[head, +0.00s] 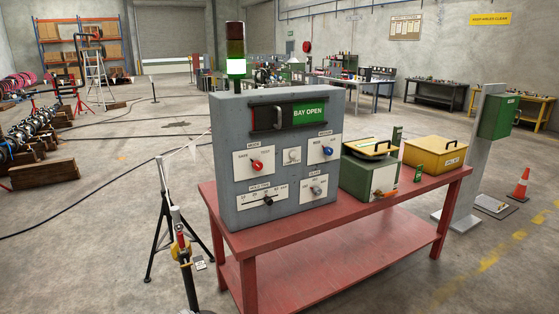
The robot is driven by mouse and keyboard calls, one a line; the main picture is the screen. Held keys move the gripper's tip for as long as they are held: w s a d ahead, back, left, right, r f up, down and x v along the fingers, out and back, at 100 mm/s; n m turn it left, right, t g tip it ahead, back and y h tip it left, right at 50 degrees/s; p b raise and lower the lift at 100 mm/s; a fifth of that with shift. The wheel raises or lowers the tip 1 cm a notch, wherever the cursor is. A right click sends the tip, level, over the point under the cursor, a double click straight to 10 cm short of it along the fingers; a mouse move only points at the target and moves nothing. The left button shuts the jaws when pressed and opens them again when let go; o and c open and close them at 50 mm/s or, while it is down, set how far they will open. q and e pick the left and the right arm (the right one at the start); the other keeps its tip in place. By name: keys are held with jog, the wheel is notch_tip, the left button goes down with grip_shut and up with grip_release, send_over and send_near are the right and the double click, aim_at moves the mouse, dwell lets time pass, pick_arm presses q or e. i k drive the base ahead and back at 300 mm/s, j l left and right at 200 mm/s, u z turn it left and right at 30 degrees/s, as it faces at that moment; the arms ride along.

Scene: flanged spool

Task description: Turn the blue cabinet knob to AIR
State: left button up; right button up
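The blue knob (328,150) is on the front of the grey cabinet (228,160), on a white plate at the upper right of the panel. The lettering around it is too small to read, so I cannot tell which position it points to. A red knob (257,165) is on a plate to its left. A grey knob (316,190) is below the blue one. Neither of my grippers shows in the head view.
The cabinet stands on a red table (370,212) with a green box (365,176) and a yellow box (436,152) to its right. A green BAY OPEN sign (309,113) is above the knobs. A black tripod (165,230) stands left of the table.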

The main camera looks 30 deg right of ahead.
aim_at(327, 151)
jog(key=z, duration=1.3)
